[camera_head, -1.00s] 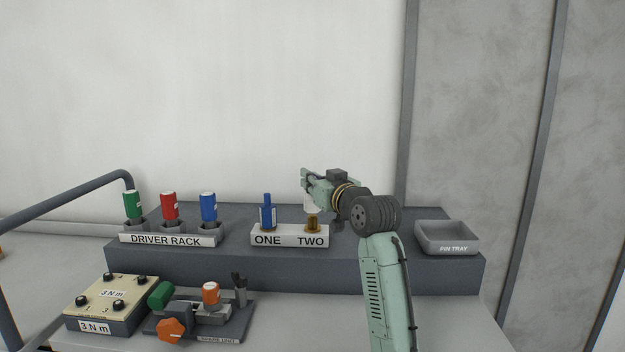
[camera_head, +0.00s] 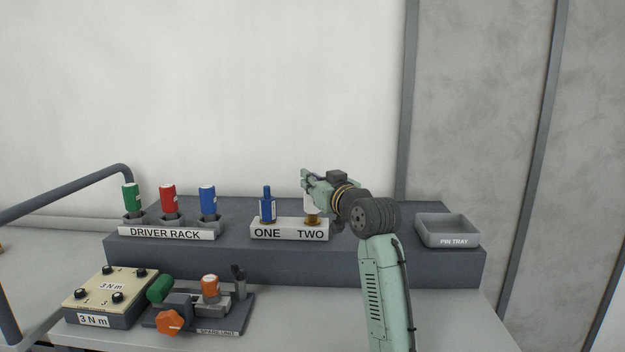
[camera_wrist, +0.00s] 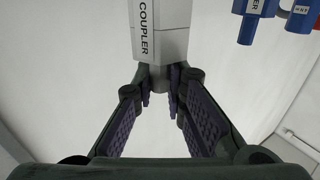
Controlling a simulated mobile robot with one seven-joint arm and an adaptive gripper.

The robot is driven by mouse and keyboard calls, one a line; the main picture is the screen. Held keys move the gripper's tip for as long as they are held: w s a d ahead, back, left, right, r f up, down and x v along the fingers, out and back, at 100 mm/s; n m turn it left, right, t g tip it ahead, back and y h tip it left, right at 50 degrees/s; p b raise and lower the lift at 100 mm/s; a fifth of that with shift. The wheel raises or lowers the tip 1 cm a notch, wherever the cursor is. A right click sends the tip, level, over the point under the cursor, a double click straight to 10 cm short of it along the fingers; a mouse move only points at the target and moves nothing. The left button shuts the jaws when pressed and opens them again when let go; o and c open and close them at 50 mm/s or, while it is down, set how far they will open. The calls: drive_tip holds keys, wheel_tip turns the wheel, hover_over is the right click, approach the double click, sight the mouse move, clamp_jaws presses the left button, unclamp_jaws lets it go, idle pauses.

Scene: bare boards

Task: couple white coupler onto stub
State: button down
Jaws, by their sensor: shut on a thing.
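The white coupler (camera_head: 311,204) is held upright in my gripper (camera_head: 308,180) above station TWO of the labelled block (camera_head: 289,236). The brass stub (camera_head: 312,221) at TWO shows just under the coupler; its upper part is hidden. I cannot tell how far the coupler sits over it. In the wrist view the coupler (camera_wrist: 161,28) carries the word COUPLER and stands between the fingers of my gripper (camera_wrist: 160,88), which are shut on it.
A blue coupler-like piece (camera_head: 267,207) stands at ONE, close to the left. The driver rack (camera_head: 166,234) holds green, red and blue drivers. A pin tray (camera_head: 447,231) lies right of my arm. A tester box (camera_head: 110,296) and spare unit (camera_head: 204,312) are in front.

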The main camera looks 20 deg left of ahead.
drive_tip(key=shift+f+b, duration=0.65)
drive_tip(key=shift+f, duration=0.55)
drive_tip(key=c, duration=1.6)
unclamp_jaws()
drive_tip(key=shift+r, duration=0.1)
drive_tip(key=shift+o, duration=0.2)
drive_tip(key=v, duration=1.2)
